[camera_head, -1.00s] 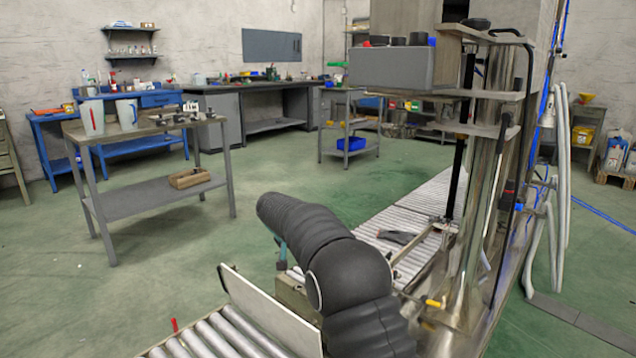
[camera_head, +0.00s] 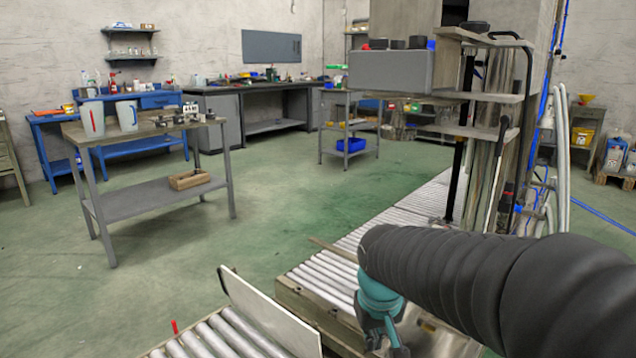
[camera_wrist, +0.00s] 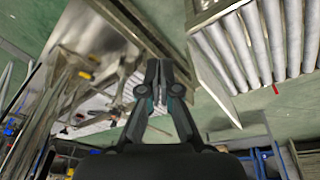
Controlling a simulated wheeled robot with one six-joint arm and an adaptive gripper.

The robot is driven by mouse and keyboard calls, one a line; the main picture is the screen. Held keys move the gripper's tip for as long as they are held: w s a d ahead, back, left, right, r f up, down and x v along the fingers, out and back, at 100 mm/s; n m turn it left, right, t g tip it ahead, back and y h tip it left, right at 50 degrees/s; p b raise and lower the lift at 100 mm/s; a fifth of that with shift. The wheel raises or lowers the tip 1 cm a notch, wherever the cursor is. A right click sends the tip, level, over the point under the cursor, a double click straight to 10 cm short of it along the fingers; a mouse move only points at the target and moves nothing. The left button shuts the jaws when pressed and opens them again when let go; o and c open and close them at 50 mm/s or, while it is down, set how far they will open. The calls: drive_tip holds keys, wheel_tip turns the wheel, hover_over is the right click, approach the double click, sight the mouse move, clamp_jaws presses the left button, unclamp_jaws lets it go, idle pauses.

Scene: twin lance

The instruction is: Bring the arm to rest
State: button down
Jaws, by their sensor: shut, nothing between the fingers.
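My arm, in its ribbed black sleeve, reaches in from the lower right of the head view. My gripper (camera_head: 388,338) hangs at its end below a teal wrist section, pointing down, partly cut off by the picture's bottom edge. It is over the near end of the roller conveyor. In the wrist view my gripper (camera_wrist: 160,68) shows with its dark fingers together and nothing between them.
A roller conveyor (camera_head: 325,275) runs back beside a machine frame with a grey box (camera_head: 390,70). A white panel (camera_head: 262,315) stands beside nearer rollers (camera_head: 220,335). A grey table (camera_head: 150,200) with two jugs stands left. Green floor between is clear.

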drive_tip(key=s+d+r+m+t, duration=0.1)
drive_tip(key=s+d+r, duration=0.1)
drive_tip(key=s, duration=0.5)
drive_tip(key=s+d+r+m+t, duration=0.1)
drive_tip(key=s+d+t, duration=0.1)
drive_tip(key=s, duration=0.6)
drive_tip(key=shift+d+r, duration=0.4)
drive_tip(key=shift+d, duration=0.5)
